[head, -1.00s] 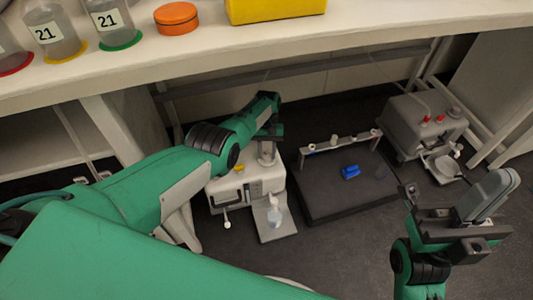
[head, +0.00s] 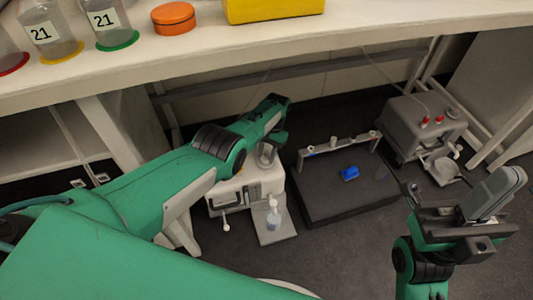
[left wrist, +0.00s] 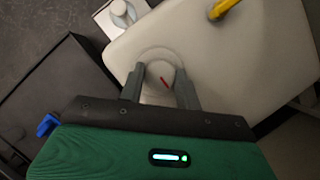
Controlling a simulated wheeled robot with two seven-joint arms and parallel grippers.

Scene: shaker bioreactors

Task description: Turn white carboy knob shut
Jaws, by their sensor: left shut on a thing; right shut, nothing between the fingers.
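The white carboy (head: 264,187) stands on the floor under the bench, left of the dark platform; its top fills much of the left wrist view (left wrist: 245,65). Its round white knob (left wrist: 157,84) has a red mark, tilted in the picture. My left gripper (left wrist: 160,76) is shut on the knob, one grey finger on each side. In the head view, my left forearm and wrist hide part of the carboy's top. My right gripper (head: 508,180) is shut and empty, held up at the lower right, away from the carboy.
A small bottle (head: 273,219) stands on the tray (head: 277,235) in front of the carboy. A dark platform (head: 335,200) with a blue object (head: 349,172) lies to the right. A grey carboy (head: 415,125) stands further right. The white bench (head: 190,75) overhangs behind.

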